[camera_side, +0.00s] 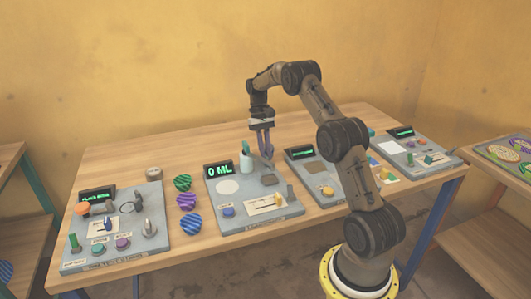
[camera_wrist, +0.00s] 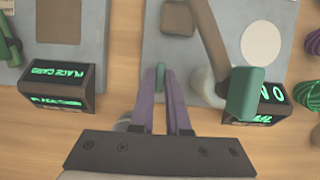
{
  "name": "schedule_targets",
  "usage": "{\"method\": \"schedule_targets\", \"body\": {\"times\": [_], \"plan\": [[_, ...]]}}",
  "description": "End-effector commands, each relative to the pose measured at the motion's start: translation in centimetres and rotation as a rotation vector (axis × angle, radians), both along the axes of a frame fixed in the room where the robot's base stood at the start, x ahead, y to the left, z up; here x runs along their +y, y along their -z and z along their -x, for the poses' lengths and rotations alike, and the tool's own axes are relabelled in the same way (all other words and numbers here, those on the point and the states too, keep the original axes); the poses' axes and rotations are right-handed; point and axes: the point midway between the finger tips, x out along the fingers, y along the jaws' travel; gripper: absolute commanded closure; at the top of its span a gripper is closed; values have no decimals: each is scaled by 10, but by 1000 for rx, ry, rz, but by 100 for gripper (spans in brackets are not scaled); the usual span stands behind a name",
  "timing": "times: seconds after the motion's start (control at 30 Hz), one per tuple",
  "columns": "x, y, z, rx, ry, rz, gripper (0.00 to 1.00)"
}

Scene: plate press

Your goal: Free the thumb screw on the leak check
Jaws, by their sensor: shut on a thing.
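My gripper (camera_wrist: 160,100) points down over the back of the "0 ML" panel (camera_side: 213,207). Its purple fingers, which also show in the side view (camera_side: 265,146), are shut on a small teal piece (camera_wrist: 160,74), mostly hidden between them. A white cup (camera_side: 246,164) with a teal-topped item (camera_side: 246,148) stands just left of the fingers in the side view. In the wrist view a teal block (camera_wrist: 245,94) on a brown shaft (camera_wrist: 212,35) is close to the camera, right of the fingers. I cannot tell which part is the thumb screw or which panel is the leak check.
The "PLACE CARD" display (camera_wrist: 64,84) is left of my fingers in the wrist view. Another panel (camera_side: 410,143) stands at the right. Bare wood shows along the table's back (camera_side: 200,148).

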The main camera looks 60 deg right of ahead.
Motion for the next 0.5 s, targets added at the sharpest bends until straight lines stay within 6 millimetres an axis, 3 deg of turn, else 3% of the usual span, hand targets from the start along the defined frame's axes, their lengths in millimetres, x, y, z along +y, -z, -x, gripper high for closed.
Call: {"method": "schedule_targets", "body": {"times": [0.03,0.17,0.5], "plan": [[1,0,1,3,-2,-4,81],[1,0,0,3,-1,-3,57],[0,-2,0,0,0,0,56]]}}
